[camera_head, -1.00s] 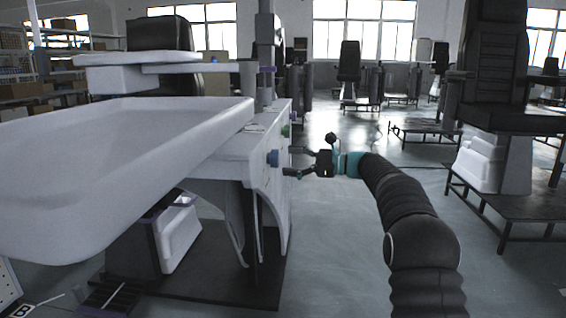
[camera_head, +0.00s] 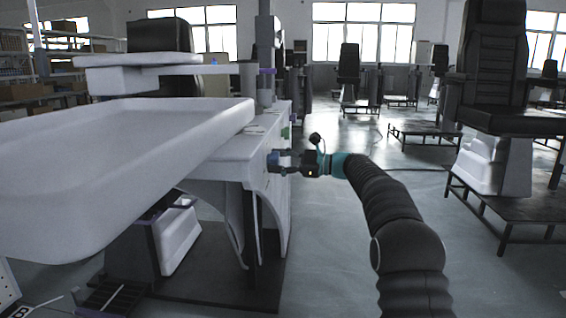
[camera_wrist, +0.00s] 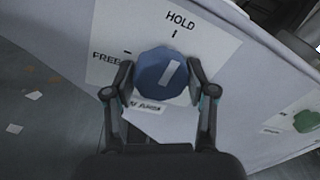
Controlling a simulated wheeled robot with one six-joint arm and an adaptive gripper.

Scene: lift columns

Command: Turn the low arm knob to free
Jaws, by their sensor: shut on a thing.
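The blue knob (camera_wrist: 152,76) sits on a white label plate (camera_wrist: 212,42) on the side of the pale cabinet. The plate reads HOLD above the knob and FREE at its left; a third word below is partly hidden. A pale bar on the knob's face tilts up and to the right, a little clockwise of the HOLD mark. My gripper (camera_wrist: 160,82) is shut on the knob, one finger on each side. In the head view my gripper (camera_head: 282,162) reaches the blue knob (camera_head: 273,160) from the right.
A green knob (camera_wrist: 306,121) is on the same panel, to the right in the wrist view. A large white tray (camera_head: 215,125) extends at the left of the cabinet (camera_head: 238,150). A chair on a platform (camera_head: 500,206) stands farther right.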

